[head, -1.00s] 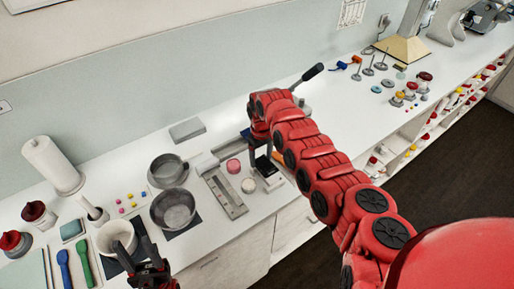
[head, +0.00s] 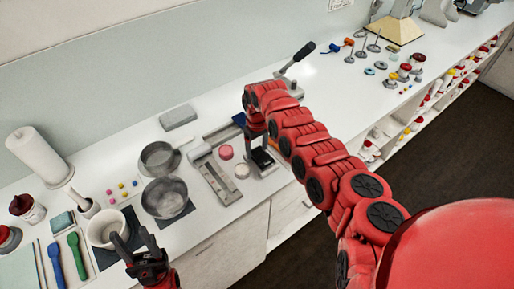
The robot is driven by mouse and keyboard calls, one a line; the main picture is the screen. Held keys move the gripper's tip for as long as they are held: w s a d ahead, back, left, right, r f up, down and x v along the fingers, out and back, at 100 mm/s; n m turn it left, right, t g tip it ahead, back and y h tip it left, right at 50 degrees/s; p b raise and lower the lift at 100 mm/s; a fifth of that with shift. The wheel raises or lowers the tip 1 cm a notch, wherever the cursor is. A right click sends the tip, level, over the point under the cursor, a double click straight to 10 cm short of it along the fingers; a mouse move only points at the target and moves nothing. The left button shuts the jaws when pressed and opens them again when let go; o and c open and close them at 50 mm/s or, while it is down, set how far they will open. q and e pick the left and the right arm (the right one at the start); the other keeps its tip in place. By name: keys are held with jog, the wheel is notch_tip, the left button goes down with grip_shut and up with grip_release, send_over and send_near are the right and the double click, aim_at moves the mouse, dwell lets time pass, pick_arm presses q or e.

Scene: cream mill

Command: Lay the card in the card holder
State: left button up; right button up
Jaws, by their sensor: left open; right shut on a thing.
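My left gripper (head: 132,246) is open and empty at the counter's front edge, beside the white mortar (head: 103,229).
Two metal bowls (head: 165,197) and a long grey metal rail (head: 215,178) lie between my grippers. A lever press (head: 294,72) stands behind my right arm. A paper towel roll (head: 38,153) stands at left. A grey block (head: 178,117) lies near the wall.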

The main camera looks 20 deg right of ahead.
jog(key=shift+f, duration=0.6)
dwell(0.9)
jog(key=o, duration=1.3)
jog(key=shift+r+b, duration=0.1)
jog(key=shift+b, duration=0.2)
jog(key=shift+w+r, duration=0.1)
jog(key=shift+r, duration=0.2)
notch_tip(320, 180, up, 17)
jog(key=b, duration=0.5)
jog(key=shift+f, duration=0.2)
